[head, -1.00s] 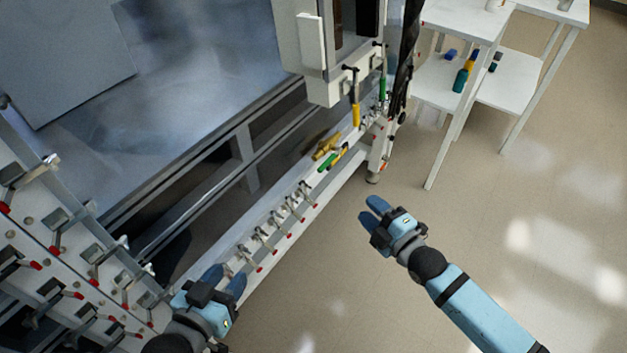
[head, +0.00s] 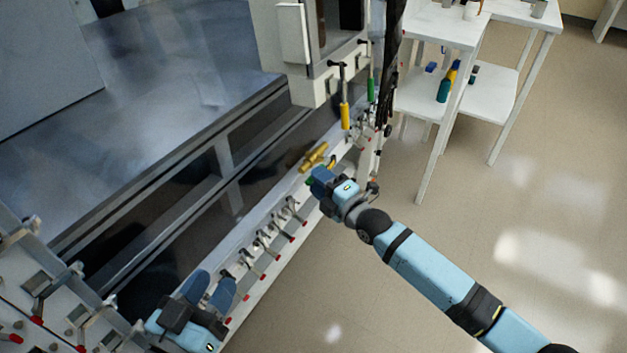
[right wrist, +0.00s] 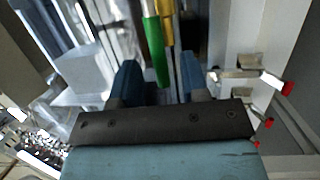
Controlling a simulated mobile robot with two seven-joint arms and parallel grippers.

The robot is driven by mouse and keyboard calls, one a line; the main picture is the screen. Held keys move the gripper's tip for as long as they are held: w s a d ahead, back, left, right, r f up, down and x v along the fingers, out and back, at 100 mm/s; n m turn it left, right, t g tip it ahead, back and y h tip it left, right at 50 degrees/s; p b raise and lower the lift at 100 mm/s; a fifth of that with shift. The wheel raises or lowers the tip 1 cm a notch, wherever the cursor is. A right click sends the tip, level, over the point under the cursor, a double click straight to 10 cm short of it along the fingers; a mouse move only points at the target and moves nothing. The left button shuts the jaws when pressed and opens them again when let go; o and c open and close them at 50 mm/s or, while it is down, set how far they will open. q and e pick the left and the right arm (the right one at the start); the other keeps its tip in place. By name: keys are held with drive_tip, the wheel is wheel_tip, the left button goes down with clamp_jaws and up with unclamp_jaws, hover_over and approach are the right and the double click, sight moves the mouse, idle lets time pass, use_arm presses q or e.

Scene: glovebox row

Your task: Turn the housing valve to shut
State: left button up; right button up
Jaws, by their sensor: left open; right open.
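A brass-yellow valve body (head: 313,157) sits on the white rail in the head view. A green-ended lever (head: 310,181) and a yellow piece (head: 331,161) show beside it, partly covered by my right gripper (head: 320,175). In the right wrist view, a green handle (right wrist: 154,52) and a yellow handle (right wrist: 167,20) lie between the open fingers of my right gripper (right wrist: 158,75). I cannot tell whether the fingers touch them. No label shows which part is the housing valve. My left gripper (head: 208,288) is open and empty over the rail's near end.
Several red-tipped toggle clamps (head: 268,250) line the rail between my grippers. White tables (head: 440,25) stand at the back right. The floor at right is clear.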

use_arm(q)
drive_tip(key=shift+d+r+t+h, duration=0.3)
drive_tip(key=shift+r+h, duration=0.1)
drive_tip(key=shift+r, duration=0.2)
use_arm(e)
drive_tip(key=shift+x, duration=1.1)
clamp_jaws()
use_arm(q)
drive_tip(key=shift+a, duration=0.1)
drive_tip(key=shift+r, duration=0.1)
